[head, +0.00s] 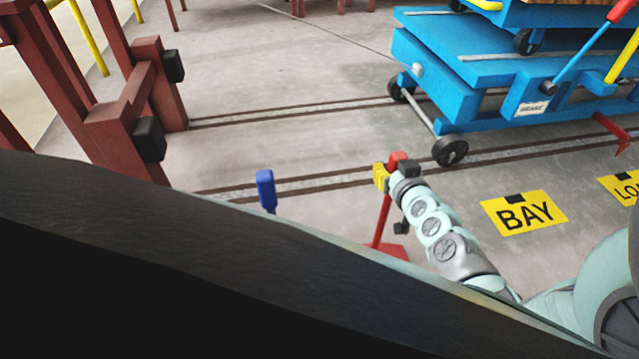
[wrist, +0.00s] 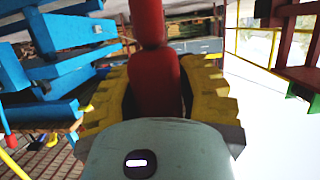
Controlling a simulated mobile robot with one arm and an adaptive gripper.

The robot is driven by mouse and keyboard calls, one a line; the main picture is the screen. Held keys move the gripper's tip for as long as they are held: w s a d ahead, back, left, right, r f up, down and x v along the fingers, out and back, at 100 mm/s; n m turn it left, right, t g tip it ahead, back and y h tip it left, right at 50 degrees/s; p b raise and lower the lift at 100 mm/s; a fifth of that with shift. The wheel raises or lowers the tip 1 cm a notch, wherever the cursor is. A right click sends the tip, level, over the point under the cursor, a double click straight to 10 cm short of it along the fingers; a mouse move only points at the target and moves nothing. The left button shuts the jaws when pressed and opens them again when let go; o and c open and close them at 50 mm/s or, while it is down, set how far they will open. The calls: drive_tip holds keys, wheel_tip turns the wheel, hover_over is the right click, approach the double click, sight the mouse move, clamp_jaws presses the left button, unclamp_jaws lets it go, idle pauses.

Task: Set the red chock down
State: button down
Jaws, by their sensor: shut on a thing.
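The red chock (head: 381,224) has an upright red rod with a grip at its top and a flat red foot at its bottom. My gripper (head: 389,172) is shut on the grip, with its yellow finger pads on either side. In the wrist view the red grip (wrist: 153,80) stands between the yellow pads of my gripper (wrist: 155,88). The foot is partly hidden by my dark body edge and arm. I cannot tell whether it touches the floor.
A blue wheeled cart (head: 480,100) with a brake label stands at the upper right. A yellow BAY sign (head: 524,213) lies on the floor to the right. A blue post (head: 266,190) stands to the left. Dark red framework (head: 120,120) is at far left. Floor between is clear.

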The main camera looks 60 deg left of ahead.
drive_tip(key=shift+a+r, duration=0.1)
drive_tip(key=shift+a, duration=0.05)
drive_tip(key=c, duration=0.7)
unclamp_jaws()
drive_tip(key=shift+w, duration=0.1)
drive_tip(key=shift+o, duration=0.2)
